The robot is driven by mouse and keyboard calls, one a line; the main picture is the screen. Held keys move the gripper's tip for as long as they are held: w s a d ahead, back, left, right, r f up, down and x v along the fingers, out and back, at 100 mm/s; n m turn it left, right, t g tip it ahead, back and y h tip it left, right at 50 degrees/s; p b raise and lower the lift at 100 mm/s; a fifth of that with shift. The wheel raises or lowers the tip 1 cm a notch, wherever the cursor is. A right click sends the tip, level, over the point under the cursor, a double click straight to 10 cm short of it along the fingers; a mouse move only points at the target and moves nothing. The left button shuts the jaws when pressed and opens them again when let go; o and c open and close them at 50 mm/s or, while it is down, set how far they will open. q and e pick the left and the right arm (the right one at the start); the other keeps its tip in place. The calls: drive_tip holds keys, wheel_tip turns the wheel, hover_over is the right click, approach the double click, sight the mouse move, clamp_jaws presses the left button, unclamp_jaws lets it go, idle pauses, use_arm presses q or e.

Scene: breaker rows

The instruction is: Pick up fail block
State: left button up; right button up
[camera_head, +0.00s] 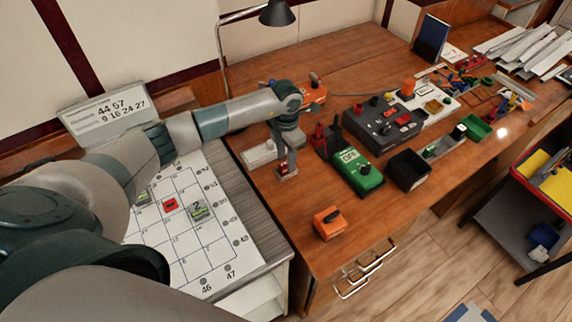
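A small red block (170,204) lies on the white numbered grid board (190,266) at the lower left; its marking is too small to read, so I cannot tell whether it is the fail block. A green-and-grey block (200,210) marked with "?" stands to its right, and another greenish block (143,196) is partly hidden by my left arm. My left gripper (286,172) points down over the wooden desk, right of the board. A small red patch shows at its fingertips; I cannot tell whether it is held. My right gripper is not in view.
A white-grey box (258,154) is just left of the gripper. A green meter (358,174), a black open box (408,170), a dark control panel (383,122) and an orange block (328,223) stand on the desk. A number sign (108,112) stands behind the board.

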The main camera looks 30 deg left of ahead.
use_arm(q)
drive_tip(key=shift+f, duration=1.3)
drive_tip(key=shift+c, duration=0.7)
clamp_jaws()
